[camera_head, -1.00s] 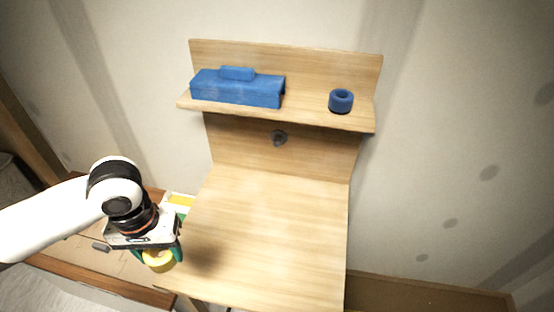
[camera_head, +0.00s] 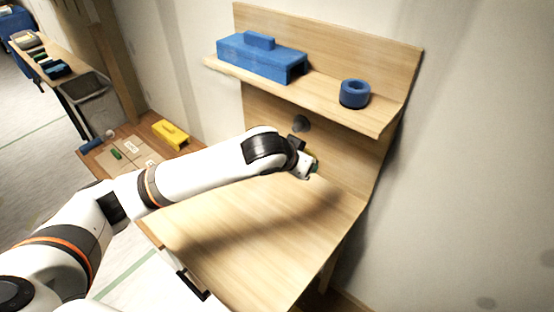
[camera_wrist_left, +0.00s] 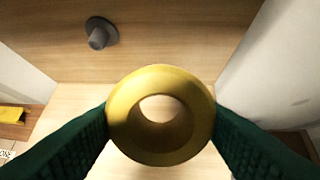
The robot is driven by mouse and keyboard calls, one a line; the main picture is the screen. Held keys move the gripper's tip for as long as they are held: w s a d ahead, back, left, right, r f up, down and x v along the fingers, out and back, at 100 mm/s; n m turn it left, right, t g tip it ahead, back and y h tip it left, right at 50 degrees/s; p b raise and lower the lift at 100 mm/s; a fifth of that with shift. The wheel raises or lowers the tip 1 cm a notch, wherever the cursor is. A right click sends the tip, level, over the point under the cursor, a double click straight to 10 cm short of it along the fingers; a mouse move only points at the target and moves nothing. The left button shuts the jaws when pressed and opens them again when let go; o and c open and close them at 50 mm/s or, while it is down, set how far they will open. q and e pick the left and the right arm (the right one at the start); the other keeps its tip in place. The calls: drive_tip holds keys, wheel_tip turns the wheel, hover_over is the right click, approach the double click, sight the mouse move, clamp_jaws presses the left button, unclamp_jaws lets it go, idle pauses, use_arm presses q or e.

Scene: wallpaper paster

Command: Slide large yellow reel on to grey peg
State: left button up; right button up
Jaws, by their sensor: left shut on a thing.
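The large yellow reel (camera_wrist_left: 160,82) is in the left wrist view, held between the two dark green fingers of my left gripper (camera_wrist_left: 160,118). Its hole faces the camera and shows the wood beyond. The grey peg (camera_wrist_left: 99,33) sticks out of the wooden back panel, up and left of the reel in that view; the two are apart. In the head view the peg (camera_head: 301,123) shows just above my left wrist. My left gripper (camera_head: 308,170) is there in front of the back panel, with the reel hidden behind the wrist. My right gripper is not in view.
A blue block (camera_head: 262,60) and a blue ring (camera_head: 355,93) stand on the wooden shelf (camera_head: 335,100) above the peg. The wooden worktop (camera_head: 250,235) below is clear. A yellow object (camera_head: 171,133) lies on a low surface at left.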

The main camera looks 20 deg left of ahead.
use_arm(q)
drive_tip(key=w+a+f+t+h+b, duration=0.2)
drive_tip(key=w+a+t+b, duration=0.1)
drive_tip(key=a+t, duration=0.1)
drive_tip(key=w+a+f+m+t+h+b, duration=0.1)
drive_tip(key=w+a+f+t+h+b, duration=0.1)
drive_tip(key=a, duration=0.4)
drive_tip(key=shift+w+f+t+b, duration=0.4)
drive_tip(key=shift+w+f+t, duration=0.45)
drive_tip(key=shift+w+t, duration=0.35)
